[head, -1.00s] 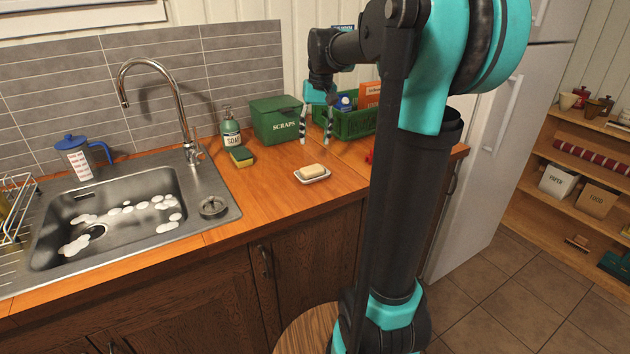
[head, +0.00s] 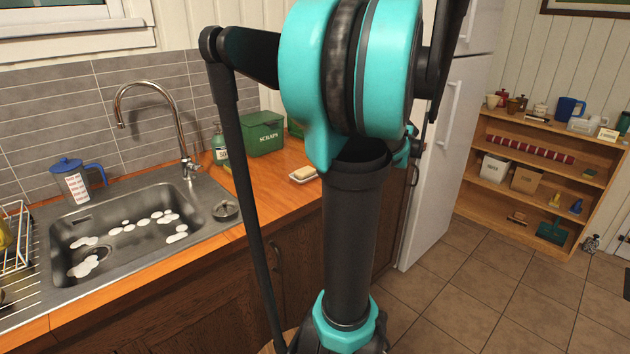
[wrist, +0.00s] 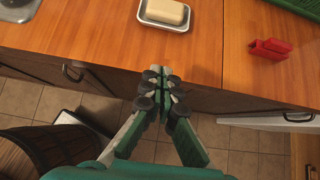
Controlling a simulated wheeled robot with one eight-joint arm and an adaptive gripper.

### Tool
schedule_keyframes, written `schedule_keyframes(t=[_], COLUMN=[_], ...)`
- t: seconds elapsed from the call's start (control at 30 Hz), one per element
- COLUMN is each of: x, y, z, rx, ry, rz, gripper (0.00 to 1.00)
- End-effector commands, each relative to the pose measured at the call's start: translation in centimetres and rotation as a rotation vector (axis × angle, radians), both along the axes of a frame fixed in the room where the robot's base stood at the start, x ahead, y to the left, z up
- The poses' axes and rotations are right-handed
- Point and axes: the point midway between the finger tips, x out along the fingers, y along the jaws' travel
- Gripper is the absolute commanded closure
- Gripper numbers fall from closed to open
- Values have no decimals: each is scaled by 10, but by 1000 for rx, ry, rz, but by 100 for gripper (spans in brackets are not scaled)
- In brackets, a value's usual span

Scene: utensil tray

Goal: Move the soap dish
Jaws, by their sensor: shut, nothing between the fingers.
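The soap dish, a small white dish (head: 291,180) with a pale yellow bar of soap (head: 304,173) on it, sits on the wooden counter to the right of the sink. In the wrist view the dish (wrist: 164,26) is at the top middle, with the soap (wrist: 165,12) in it. My gripper (wrist: 162,78) is shut and empty. In the wrist view its fingertips show below the dish, by the counter's front edge, apart from the dish. In the head view the fingertips are hidden by my arm.
A red object (wrist: 269,48) lies on the counter right of the dish, near a green crate (wrist: 298,5). The green scraps box (head: 262,135) and soap bottle (head: 220,143) stand behind. The sink (head: 130,232) is left. Bare counter (wrist: 95,30) lies left of the dish.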

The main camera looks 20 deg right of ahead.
Motion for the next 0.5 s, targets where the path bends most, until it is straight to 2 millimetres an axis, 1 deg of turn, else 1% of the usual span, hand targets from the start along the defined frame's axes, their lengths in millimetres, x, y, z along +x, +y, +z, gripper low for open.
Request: schedule_keyframes(t=[0.17,0.5], x=[11,54], y=[3,19], z=[-11,-56], rx=[5,4], ry=[0,0], rz=[-6,-2], gripper=[100,100])
